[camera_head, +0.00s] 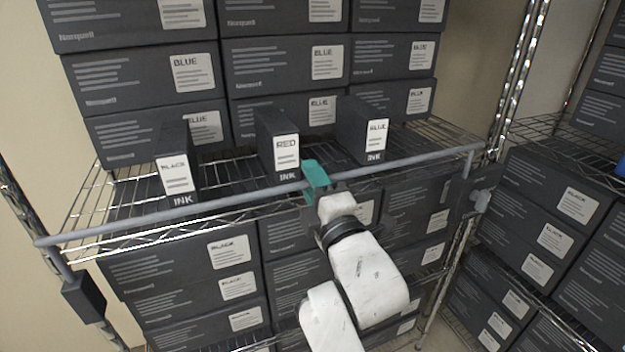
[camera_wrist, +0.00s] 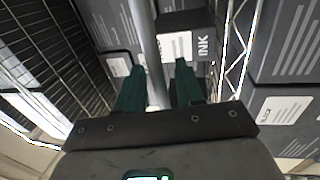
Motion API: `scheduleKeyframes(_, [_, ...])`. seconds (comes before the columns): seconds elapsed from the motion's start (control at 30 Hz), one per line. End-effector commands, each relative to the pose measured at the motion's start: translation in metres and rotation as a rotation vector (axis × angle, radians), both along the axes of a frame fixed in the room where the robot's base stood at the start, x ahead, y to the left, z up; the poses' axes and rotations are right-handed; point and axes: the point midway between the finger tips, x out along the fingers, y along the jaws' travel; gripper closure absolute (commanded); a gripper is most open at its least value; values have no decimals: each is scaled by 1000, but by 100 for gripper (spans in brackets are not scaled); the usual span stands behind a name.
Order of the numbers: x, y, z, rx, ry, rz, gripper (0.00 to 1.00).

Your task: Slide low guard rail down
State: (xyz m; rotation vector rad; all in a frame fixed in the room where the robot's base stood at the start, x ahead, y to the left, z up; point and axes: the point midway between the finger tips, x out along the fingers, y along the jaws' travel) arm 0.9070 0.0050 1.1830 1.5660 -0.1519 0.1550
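The low guard rail (camera_head: 410,160) is a grey bar across the front of the wire shelf, at about the height of the ink boxes' lower edges. It ends in a dark bracket at each side. My gripper (camera_head: 314,178) is at the rail's middle, with one teal finger showing above it. In the wrist view the rail (camera_wrist: 146,40) runs between the two teal fingers of my gripper (camera_wrist: 160,72). The fingers are apart, with a gap seen between the rail and the right finger. The rail's part between the fingers is partly hidden in the head view.
Three ink boxes, black (camera_head: 174,170), red (camera_head: 286,152) and blue (camera_head: 376,137), stand on the wire shelf behind the rail. Stacked dark cartons (camera_head: 240,260) fill the space below and behind. Another loaded rack (camera_head: 560,130) stands close on the right.

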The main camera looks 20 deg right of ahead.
Motion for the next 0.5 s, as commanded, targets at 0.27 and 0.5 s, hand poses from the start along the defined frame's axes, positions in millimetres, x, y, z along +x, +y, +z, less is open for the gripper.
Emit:
scheduleKeyframes(0.27, [0,0,0,0,1,0,74])
scheduleKeyframes(0.5, [0,0,-1,0,1,0,97])
